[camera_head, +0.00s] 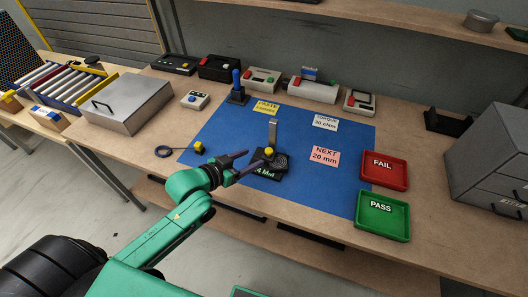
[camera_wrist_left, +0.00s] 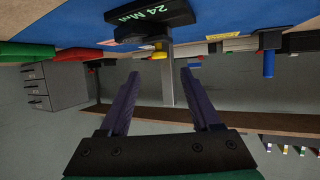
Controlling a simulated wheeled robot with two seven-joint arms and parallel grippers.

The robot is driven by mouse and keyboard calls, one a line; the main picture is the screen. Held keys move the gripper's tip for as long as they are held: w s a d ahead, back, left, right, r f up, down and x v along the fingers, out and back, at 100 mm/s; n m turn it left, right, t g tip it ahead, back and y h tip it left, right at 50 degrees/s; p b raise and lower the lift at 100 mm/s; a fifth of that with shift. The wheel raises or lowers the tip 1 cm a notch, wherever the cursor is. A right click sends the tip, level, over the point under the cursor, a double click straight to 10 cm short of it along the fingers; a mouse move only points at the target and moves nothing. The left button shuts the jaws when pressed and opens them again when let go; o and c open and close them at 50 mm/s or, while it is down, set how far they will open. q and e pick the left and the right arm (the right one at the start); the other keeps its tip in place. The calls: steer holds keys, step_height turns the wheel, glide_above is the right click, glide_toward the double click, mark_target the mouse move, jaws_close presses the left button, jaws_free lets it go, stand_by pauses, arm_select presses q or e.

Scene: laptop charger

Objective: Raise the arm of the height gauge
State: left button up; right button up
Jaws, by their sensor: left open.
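The height gauge has a black base with a display reading 24 mm (camera_head: 265,172), an upright grey column (camera_head: 272,131) and a yellow piece (camera_head: 268,151) low in front of the column. It stands on the blue mat (camera_head: 225,130). My left gripper (camera_head: 256,158) is open and empty, just left of the gauge at about the yellow piece's height. In the left wrist view, upside down, the column (camera_wrist_left: 167,85) and yellow piece (camera_wrist_left: 159,53) appear between the spread fingers (camera_wrist_left: 160,72). I cannot tell whether the fingers touch the gauge. My right gripper is not in view.
A red FAIL tray (camera_head: 384,184) and green PASS tray (camera_head: 383,233) lie right of the gauge. A pink NEXT 20 mm note (camera_head: 324,165) is nearby. A blue-handled device (camera_head: 237,95) stands behind; a small yellow block (camera_head: 198,148) lies left.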

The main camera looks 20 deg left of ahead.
mark_target(268, 151)
arm_select(q)
steer(key=x, duration=0.7)
steer(key=shift+w+d+f, duration=0.1)
jaws_close()
stand_by(1.1)
